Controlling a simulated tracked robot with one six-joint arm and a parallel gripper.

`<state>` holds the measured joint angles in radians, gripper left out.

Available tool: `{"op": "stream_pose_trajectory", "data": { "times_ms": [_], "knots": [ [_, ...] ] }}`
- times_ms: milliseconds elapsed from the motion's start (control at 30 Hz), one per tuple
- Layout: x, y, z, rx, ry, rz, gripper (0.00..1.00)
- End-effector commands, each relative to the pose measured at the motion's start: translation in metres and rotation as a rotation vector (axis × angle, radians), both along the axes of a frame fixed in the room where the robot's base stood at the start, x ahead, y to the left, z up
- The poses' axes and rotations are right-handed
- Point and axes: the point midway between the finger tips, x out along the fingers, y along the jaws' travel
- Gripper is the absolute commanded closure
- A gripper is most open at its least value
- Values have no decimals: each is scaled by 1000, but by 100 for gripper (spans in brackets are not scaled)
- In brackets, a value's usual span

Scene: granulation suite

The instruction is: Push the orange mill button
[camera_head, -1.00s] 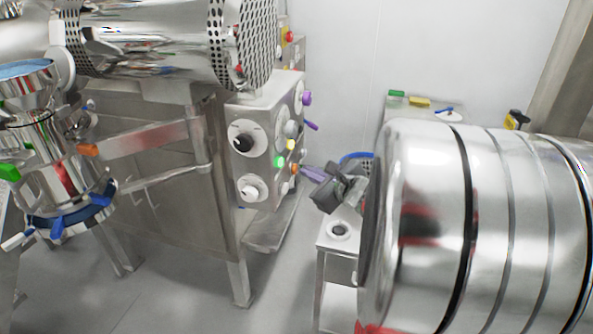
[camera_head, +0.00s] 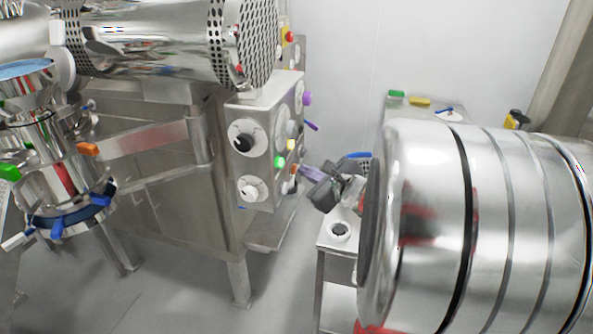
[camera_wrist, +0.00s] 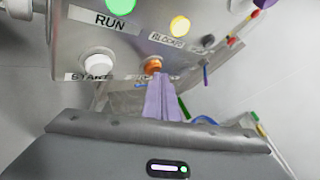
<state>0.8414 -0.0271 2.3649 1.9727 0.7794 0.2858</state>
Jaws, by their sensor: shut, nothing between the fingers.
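The orange mill button (camera_wrist: 153,65) is on the metal control panel, right of the white START button (camera_wrist: 97,64) in the wrist view. In the head view the orange button (camera_head: 294,169) is a small spot at the panel's lower right. My gripper (camera_wrist: 158,77) has pale purple fingers, shut with nothing between them. Its tips point at the orange button and overlap its lower edge in the wrist view. I cannot tell whether they touch it. My gripper (camera_head: 301,167) also shows in the head view, at the panel's right side.
A green RUN button (camera_wrist: 119,4) and a yellow BLOCKED button (camera_wrist: 180,26) sit above the orange one. A small metal stand (camera_head: 338,232) is below my gripper. A large steel drum (camera_head: 430,220) fills the right.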

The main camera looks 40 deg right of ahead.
Motion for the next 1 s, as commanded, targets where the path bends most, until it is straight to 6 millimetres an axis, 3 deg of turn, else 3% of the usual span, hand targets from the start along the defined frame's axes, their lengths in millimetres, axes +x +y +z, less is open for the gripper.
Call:
{"op": "stream_pose_trajectory", "data": {
  "times_ms": [667, 1000],
  "knots": [
    [3, 2, 0, 0, -1, 0, 100],
    [-6, -5, 0, 0, -1, 0, 100]
  ]
}}
